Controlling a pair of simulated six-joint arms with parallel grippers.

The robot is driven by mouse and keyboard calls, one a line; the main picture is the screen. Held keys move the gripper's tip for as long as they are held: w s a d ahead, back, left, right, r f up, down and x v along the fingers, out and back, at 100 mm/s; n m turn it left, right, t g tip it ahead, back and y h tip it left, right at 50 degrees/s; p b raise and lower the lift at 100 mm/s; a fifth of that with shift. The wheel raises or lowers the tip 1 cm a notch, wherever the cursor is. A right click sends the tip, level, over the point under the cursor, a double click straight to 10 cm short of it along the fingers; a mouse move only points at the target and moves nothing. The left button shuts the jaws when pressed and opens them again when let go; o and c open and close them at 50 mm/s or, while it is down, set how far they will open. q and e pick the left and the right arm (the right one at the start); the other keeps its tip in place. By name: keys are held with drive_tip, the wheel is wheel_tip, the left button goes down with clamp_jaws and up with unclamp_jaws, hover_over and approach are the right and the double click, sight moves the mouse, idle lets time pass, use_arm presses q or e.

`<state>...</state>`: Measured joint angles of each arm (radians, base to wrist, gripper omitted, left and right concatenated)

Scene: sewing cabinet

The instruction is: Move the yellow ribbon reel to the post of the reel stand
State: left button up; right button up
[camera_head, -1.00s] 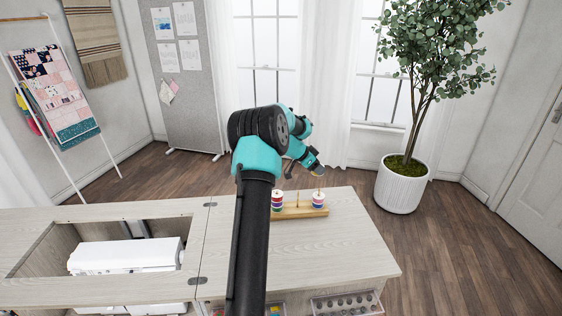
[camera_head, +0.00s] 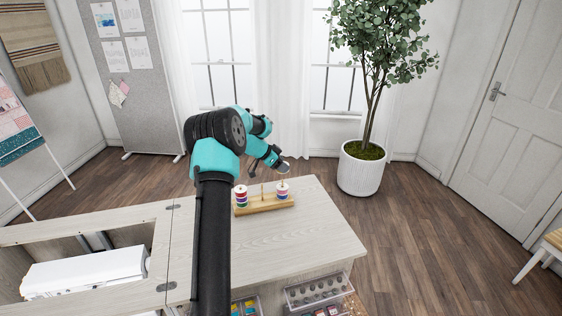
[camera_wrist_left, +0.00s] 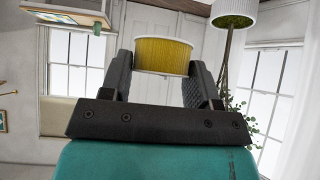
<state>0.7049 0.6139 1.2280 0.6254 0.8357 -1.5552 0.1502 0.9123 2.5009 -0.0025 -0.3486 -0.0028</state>
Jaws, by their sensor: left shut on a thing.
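The yellow ribbon reel (camera_wrist_left: 163,54) is between the fingertips of my left gripper (camera_wrist_left: 162,72) in the left wrist view. The gripper is shut on it. In the head view, my left gripper (camera_head: 283,167) is small, above the right end of the reel stand (camera_head: 264,204), and the yellow reel is hard to make out. The stand is a wooden bar with upright posts. Coloured reels sit stacked at its left end (camera_head: 241,196) and right end (camera_head: 282,191). The middle post (camera_head: 262,191) is bare. My right gripper is out of view.
The stand is on the pale cabinet top (camera_head: 305,235), clear in front and to the right. A white sewing machine (camera_head: 85,270) lies in the opening at left. A clear drawer (camera_head: 318,291) juts out at the front. A potted tree (camera_head: 360,170) stands behind the cabinet.

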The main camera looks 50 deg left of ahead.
use_arm(q)
drive_tip(key=shift+f, duration=1.35)
drive_tip(key=shift+f, duration=2.2)
drive_tip(key=o, duration=1)
drive_tip(key=shift+s, duration=0.1)
drive_tip(key=v, duration=1.7)
drive_tip(key=shift+s+r, duration=0.1)
drive_tip(key=shift+r, duration=0.05)
